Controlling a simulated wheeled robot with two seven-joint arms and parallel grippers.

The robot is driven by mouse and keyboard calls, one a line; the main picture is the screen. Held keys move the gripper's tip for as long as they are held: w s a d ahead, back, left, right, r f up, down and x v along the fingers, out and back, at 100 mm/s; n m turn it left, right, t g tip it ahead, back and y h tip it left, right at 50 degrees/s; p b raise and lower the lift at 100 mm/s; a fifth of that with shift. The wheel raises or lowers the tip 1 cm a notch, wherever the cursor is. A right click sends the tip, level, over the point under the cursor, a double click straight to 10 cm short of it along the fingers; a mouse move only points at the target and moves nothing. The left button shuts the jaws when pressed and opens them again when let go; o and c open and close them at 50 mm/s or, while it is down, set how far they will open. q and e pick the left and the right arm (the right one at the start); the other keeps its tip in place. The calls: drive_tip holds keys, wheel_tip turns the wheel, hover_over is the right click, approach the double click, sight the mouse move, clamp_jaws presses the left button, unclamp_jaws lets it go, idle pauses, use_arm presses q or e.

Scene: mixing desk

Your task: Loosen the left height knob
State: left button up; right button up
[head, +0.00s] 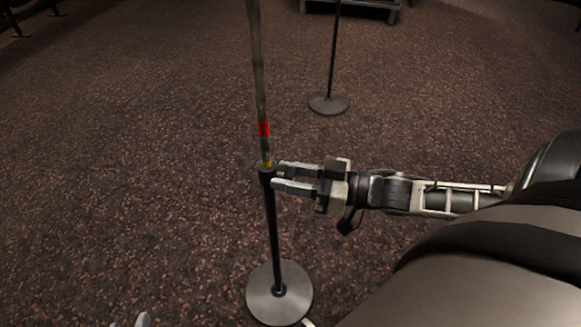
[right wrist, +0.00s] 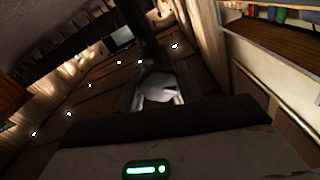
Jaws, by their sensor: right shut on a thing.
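The near stand has a black lower tube (head: 272,235) on a round grey base (head: 262,300). Its thinner grey upper tube (head: 259,85) carries a red band and a yellow mark just above a black collar (head: 266,176). My right gripper (head: 276,177) reaches in from the right, level with the collar. Its fingers are shut on a small pale knob (right wrist: 160,88), which shows between them in the right wrist view; in the head view the fingers hide it. A small pale tip (head: 143,320) at the bottom edge looks like part of my left gripper.
A second stand with a round base (head: 329,103) stands farther back, right of the near one. A grey metal frame (head: 375,8) is at the top edge. The speckled carpet left of the near stand is clear.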

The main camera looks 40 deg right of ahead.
drive_tip(key=n+p, duration=0.3)
drive_tip(key=n, duration=0.1)
drive_tip(key=shift+r, duration=0.1)
drive_tip(key=shift+n+p, duration=0.3)
drive_tip(key=shift+n, duration=0.1)
drive_tip(key=shift+n+p, duration=0.4)
drive_tip(key=shift+n, duration=0.5)
use_arm(q)
wheel_tip(320, 180, up, 6)
drive_tip(key=a, duration=0.1)
drive_tip(key=shift+s+a+t, duration=0.15)
drive_tip(key=shift+t, duration=0.25)
use_arm(e)
drive_tip(key=shift+n, duration=0.5)
drive_tip(key=o, duration=1)
use_arm(q)
drive_tip(key=shift+s+f, duration=0.1)
drive_tip(key=shift+s, duration=0.05)
